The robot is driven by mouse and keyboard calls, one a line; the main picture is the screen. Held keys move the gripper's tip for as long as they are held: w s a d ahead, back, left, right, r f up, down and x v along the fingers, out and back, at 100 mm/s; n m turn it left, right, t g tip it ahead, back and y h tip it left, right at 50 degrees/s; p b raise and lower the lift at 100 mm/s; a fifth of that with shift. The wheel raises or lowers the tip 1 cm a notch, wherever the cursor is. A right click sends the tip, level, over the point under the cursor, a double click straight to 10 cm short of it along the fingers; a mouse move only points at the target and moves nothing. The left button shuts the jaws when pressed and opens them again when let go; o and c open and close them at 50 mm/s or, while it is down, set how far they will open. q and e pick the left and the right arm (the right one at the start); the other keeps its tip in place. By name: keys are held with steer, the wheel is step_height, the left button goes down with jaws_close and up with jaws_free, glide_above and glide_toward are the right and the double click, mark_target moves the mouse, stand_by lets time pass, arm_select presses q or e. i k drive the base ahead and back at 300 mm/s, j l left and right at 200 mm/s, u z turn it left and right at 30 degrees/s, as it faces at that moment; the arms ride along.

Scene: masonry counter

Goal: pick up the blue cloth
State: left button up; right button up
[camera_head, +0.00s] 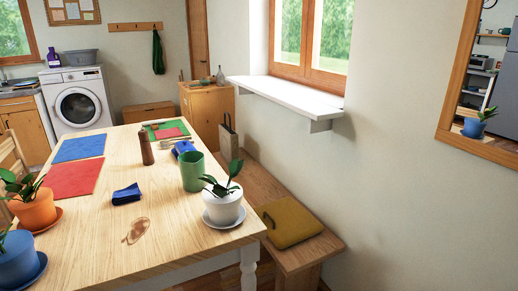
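Neither of my grippers is in view.
A brown stain or flat thing (137,230) is in front of the cloth. A green cup (192,171), brown bottle (146,148) and white potted plant (223,206) stand right of it. A red mat (72,179), blue mat (80,148) and orange potted plant (35,209) are left.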

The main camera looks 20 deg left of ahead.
mark_target(132, 193)
steer(key=u, duration=1.75)
steer(key=i+l+u, duration=0.25)
steer(key=l+u, duration=0.25)
steer(key=l, duration=0.2)
steer(key=i, duration=0.05)
